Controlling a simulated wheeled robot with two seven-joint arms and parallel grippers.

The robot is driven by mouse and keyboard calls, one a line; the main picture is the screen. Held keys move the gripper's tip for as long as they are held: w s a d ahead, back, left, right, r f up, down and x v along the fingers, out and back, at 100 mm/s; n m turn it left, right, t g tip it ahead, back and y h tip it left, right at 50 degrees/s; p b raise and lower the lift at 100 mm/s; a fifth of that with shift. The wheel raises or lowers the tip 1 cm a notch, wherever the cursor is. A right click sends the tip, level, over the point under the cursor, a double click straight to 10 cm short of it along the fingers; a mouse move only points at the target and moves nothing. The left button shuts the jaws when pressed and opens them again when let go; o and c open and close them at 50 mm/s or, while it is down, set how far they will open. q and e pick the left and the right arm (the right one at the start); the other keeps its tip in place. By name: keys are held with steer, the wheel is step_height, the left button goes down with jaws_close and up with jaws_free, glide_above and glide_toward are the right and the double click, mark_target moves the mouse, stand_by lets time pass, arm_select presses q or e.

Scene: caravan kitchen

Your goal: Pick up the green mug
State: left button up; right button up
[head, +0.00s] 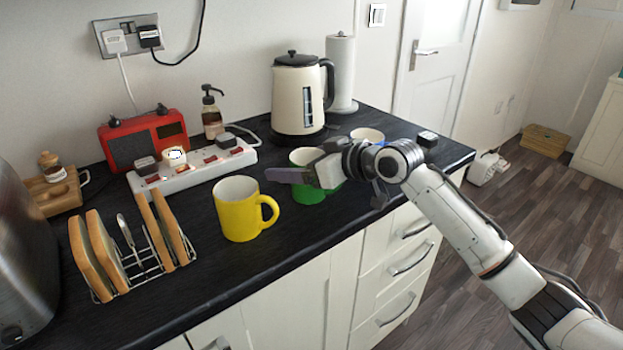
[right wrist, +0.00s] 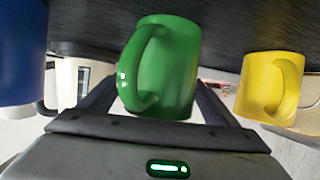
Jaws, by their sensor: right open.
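The green mug (head: 309,196) stands upright on the dark counter, right of the yellow mug, partly hidden behind my right gripper. In the right wrist view the green mug (right wrist: 172,75) fills the middle, with its handle facing the wrist. My right gripper (head: 296,174) is open, with its fingers reaching over the mug in the head view. In the right wrist view one finger shows on each side of the mug; whether they touch it I cannot tell. My left gripper is not in view.
The yellow mug (head: 239,211) stands close left of the green one. Another mug (head: 367,134) is behind my wrist; a blue object (right wrist: 20,50) shows at the wrist view's left.

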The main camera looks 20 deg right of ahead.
steer(key=c, duration=1.2)
steer(key=shift+r, duration=0.1)
steer(key=shift+c, duration=1.4)
steer(key=shift+r, duration=0.1)
